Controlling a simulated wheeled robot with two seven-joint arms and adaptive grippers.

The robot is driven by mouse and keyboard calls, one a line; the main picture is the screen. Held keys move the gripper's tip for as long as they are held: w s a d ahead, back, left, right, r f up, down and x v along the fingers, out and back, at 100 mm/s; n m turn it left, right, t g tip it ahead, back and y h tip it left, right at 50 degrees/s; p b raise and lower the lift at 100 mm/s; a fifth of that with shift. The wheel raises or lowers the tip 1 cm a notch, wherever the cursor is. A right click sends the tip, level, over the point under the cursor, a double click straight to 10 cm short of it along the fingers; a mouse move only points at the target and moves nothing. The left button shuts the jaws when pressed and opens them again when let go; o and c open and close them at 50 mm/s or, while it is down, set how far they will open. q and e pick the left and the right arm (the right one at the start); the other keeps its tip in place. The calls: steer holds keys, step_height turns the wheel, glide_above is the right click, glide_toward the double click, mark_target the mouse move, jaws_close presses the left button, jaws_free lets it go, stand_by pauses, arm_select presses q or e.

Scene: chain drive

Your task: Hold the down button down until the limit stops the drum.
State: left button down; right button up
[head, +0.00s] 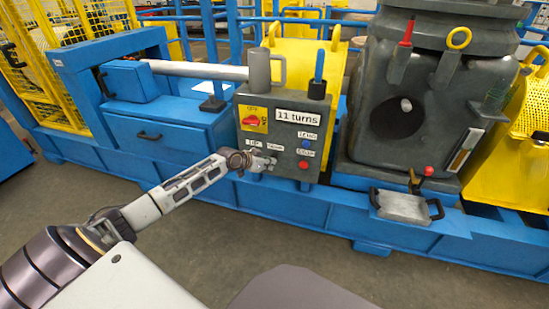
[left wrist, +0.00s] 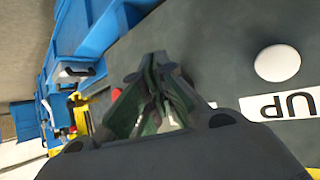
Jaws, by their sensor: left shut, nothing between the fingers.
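The grey control box (head: 285,115) carries a display plate reading "11 turns" (head: 297,117) and UP and DOWN labels below it. My left gripper (head: 270,161) is shut and empty, with its fingertips at the lower panel just below the DOWN label (head: 274,147). In the left wrist view its closed fingers (left wrist: 155,85) point at the panel. The down button is hidden behind them, so I cannot tell whether it is pressed. The white up button (left wrist: 278,63) stands clear beside the fingers, above its upside-down UP label (left wrist: 285,105). My right gripper is not in view.
A red rotary knob on a yellow plate (head: 254,118), a blue button (head: 306,144) and a red button (head: 303,165) share the panel. A large dark housing (head: 400,105) stands to the right. The floor in front is clear.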

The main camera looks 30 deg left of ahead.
arm_select(q)
steer(key=shift+w+a, duration=0.2)
steer(key=shift+w, duration=0.65)
stand_by(7.2)
